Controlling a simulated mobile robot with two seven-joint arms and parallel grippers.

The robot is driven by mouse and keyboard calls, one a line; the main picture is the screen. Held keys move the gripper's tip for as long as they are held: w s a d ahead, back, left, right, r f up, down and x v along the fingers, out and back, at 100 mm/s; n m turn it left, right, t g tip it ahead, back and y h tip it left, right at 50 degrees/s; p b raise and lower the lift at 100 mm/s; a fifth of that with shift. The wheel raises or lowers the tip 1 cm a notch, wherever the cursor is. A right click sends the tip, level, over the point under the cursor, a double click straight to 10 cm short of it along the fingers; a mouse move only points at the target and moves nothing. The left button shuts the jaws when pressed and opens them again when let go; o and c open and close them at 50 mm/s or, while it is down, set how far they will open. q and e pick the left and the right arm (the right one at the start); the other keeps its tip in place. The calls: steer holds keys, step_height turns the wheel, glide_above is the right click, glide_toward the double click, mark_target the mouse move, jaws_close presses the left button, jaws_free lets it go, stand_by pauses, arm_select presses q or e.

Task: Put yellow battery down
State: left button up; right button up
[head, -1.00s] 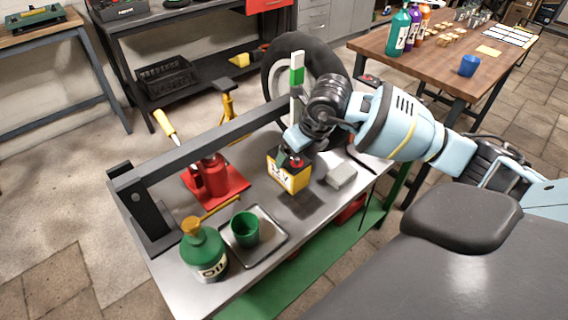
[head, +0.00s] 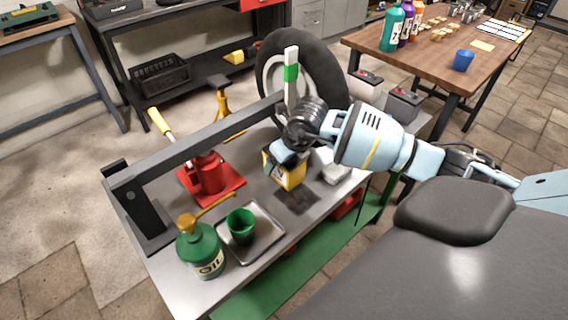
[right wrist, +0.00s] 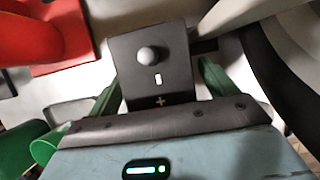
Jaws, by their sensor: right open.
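The yellow battery (head: 292,179) stands upright on the grey metal bench, between the red jack and a light grey block. My right gripper (head: 284,157) is at its top and hides part of the top and label. In the right wrist view, the battery's dark top (right wrist: 152,66), with a round knob and a plus mark, lies between the two green fingers of my right gripper (right wrist: 160,86). The fingers are spread, with a gap visible on the right side. My left gripper is not in view.
A red jack (head: 208,178), green oil can (head: 200,250) and tray (head: 262,244) with green cup (head: 240,226) stand left of the battery. The grey block (head: 335,172) is close on its right. A dark patch (head: 298,200) lies in front. A long bar (head: 190,150) runs behind.

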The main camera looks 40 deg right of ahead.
steer(key=c, duration=1.7)
steer(key=shift+w+r, duration=0.1)
steer(key=shift+r, duration=0.05)
steer(key=shift+c, duration=0.8)
steer(key=shift+r, duration=0.5)
step_height(320, 180, up, 3)
steer(key=shift+f, duration=0.1)
steer(key=s+d+b, duration=0.1)
steer(key=s, duration=1.7)
steer(key=shift+d+f+b, duration=0.2)
steer(key=shift+b, duration=0.1)
